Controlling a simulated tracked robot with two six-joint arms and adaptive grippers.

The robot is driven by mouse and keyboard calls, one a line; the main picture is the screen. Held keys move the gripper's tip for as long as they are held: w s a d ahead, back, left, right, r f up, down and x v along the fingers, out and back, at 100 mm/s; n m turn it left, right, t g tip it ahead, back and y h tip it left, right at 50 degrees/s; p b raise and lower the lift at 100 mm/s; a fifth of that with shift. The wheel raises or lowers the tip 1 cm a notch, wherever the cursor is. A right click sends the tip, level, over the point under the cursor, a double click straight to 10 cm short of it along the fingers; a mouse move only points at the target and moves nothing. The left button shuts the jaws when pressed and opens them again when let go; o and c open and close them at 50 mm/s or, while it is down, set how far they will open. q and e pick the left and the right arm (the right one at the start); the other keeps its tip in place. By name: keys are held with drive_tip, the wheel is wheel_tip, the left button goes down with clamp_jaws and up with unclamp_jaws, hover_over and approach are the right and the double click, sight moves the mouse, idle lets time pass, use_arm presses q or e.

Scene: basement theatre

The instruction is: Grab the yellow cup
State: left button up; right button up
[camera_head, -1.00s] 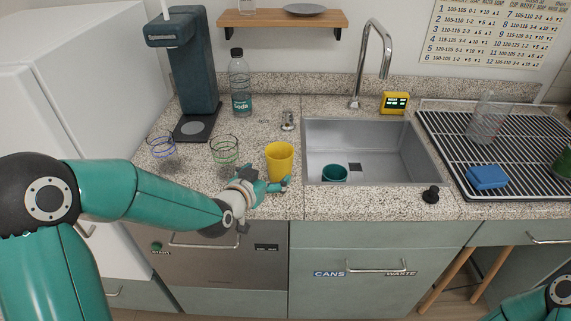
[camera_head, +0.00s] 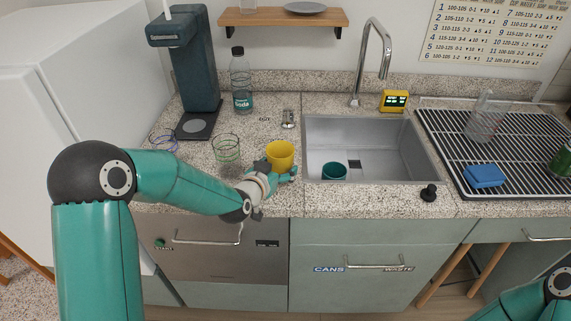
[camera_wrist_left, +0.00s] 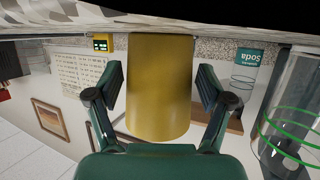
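The yellow cup (camera_head: 280,153) stands upright on the speckled counter, just left of the sink. My left gripper (camera_head: 277,171) is at the cup's near side, with a finger on either side of its lower part. In the left wrist view, which looks upside down, the cup (camera_wrist_left: 160,85) fills the space between the two spread fingers of the gripper (camera_wrist_left: 160,80). A narrow gap shows on each side, so the fingers look open around the cup and not pressed on it. My right gripper is out of view; only part of that arm shows at the lower right.
Two clear glasses, one green-ringed (camera_head: 227,148) and one blue-ringed (camera_head: 164,145), stand left of the cup. A soda bottle (camera_head: 241,85) and a dark dispenser (camera_head: 190,75) are behind. The sink (camera_head: 395,150) holds a teal cup (camera_head: 334,172).

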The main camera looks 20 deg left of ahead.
use_arm(q)
drive_tip(key=c, duration=0.7)
drive_tip(key=shift+r, duration=0.2)
